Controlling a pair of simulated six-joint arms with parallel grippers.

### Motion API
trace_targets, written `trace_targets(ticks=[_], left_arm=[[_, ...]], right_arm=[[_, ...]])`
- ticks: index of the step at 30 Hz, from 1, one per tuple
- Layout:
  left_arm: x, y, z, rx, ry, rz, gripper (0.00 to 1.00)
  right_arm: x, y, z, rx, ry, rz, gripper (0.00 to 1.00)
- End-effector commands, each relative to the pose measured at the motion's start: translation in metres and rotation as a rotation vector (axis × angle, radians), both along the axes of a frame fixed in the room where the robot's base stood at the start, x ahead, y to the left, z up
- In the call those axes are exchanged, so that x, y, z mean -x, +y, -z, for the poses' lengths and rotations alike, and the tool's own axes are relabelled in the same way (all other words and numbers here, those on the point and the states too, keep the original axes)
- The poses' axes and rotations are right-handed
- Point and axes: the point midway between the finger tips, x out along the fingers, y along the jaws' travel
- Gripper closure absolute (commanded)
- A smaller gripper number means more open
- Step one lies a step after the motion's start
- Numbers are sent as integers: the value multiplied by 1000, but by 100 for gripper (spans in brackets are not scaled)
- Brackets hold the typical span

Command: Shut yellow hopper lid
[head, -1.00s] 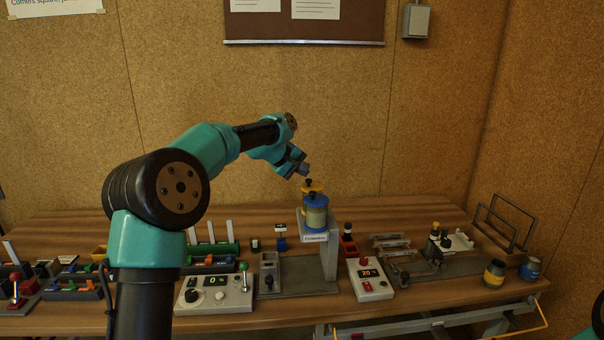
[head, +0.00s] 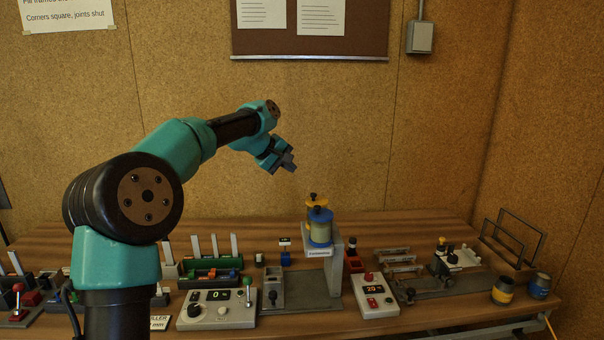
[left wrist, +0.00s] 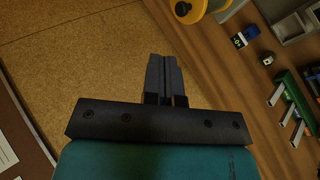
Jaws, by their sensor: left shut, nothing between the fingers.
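In the left wrist view, part of the yellow hopper (left wrist: 198,9) and a black knob show at the top edge. My left gripper (head: 291,164) is above and to the left of the yellow lid, apart from it. Its fingers (left wrist: 164,72) are together and empty. My right gripper is not in view.
Two cans (head: 503,290) stand at the right. The air around my left gripper is clear.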

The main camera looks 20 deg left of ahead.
Motion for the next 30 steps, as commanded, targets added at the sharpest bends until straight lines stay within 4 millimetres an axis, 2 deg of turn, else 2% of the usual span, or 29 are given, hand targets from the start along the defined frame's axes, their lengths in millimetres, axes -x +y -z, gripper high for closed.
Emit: trace_targets(ticks=[3, 9, 24, 28, 30], left_arm=[[14, 11, -9, 0, -2, -1, 100], [24, 19, -16, 0, 1, 1, 100], [25, 19, -16, 0, 1, 1, 100], [24, 15, -2, 1, 29, 13, 100], [24, 10, 18, 1, 65, 29, 100]], right_arm=[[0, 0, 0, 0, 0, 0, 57], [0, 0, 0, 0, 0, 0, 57], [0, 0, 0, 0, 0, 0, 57], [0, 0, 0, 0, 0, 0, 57], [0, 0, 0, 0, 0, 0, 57]])
